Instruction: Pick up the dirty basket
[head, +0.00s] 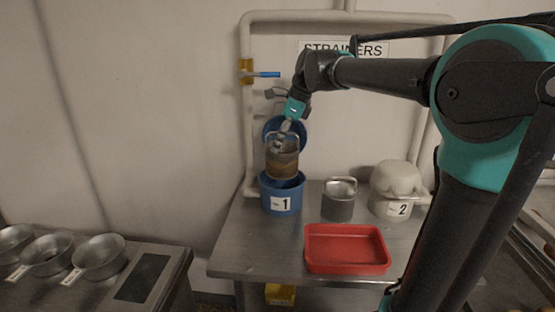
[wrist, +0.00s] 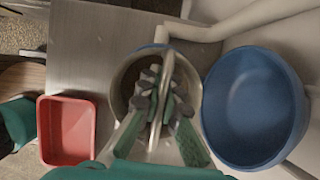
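The dirty basket (head: 283,163) is a brownish metal strainer with a wire handle. It stands upright at the mouth of the blue pot labelled 1 (head: 281,201), with most of its body above the rim. My gripper (head: 284,129) is directly over it. In the wrist view, my gripper's fingers (wrist: 160,100) are closed together on the basket's handle (wrist: 166,75), over the basket's round opening (wrist: 126,88). A blue round lid (head: 270,128) stands behind the basket; it looks large and hollow in the wrist view (wrist: 255,107). The basket's bottom is hidden by the pot.
A clean metal strainer (head: 338,203) and a pale lidded pot labelled 2 (head: 392,205) stand right of the blue pot. A red tray (head: 347,268) lies at the table's front. Metal pans (head: 99,256) sit on the left counter. A pipe frame (head: 246,120) rises behind.

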